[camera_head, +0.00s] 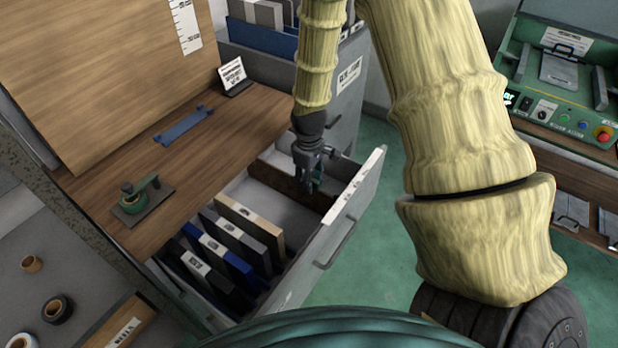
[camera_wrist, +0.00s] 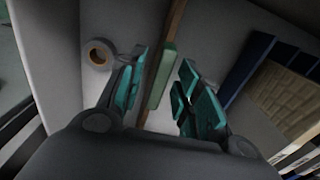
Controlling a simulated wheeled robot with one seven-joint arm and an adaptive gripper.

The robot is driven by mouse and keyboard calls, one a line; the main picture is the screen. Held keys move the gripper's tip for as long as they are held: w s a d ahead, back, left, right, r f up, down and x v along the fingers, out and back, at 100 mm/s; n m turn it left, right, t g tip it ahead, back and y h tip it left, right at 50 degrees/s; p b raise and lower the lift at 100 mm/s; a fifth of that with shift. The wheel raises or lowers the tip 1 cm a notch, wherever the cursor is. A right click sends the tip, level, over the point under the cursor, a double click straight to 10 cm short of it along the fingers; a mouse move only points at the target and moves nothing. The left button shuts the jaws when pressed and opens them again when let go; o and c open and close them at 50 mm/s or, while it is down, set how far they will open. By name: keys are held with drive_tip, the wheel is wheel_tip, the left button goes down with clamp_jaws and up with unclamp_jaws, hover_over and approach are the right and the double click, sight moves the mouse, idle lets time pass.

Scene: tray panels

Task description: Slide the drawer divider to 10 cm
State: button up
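The drawer (camera_head: 318,250) is pulled out below the wooden worktop. A brown divider (camera_head: 283,183) stands across it, toward its far end. In the wrist view the divider (camera_wrist: 175,30) is a thin brown edge with a pale green tab (camera_wrist: 161,75) on it. My gripper (camera_head: 314,187) is down at the divider, over the drawer. In the wrist view its teal fingers (camera_wrist: 160,92) are apart, one on each side of the tab. The gripper hides part of the divider in the head view.
Upright panels, including a tan one (camera_head: 250,219) and a blue one (camera_head: 219,257), fill the drawer's near part. A tape roll (camera_wrist: 98,54) lies beyond the divider. The drawer floor between divider and panels is clear. A green console (camera_head: 565,85) stands right.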

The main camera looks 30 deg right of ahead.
clamp_jaws()
drive_tip(key=shift+d, duration=0.1)
drive_tip(key=d, duration=0.1)
drive_tip(key=w+d, duration=0.1)
drive_tip(key=d, duration=0.1)
drive_tip(key=w+d+p, duration=0.1)
drive_tip(key=shift+d, duration=0.3)
unclamp_jaws()
wheel_tip(320, 180, up, 12)
idle(0.8)
drive_tip(key=shift+s, duration=0.1)
idle(0.4)
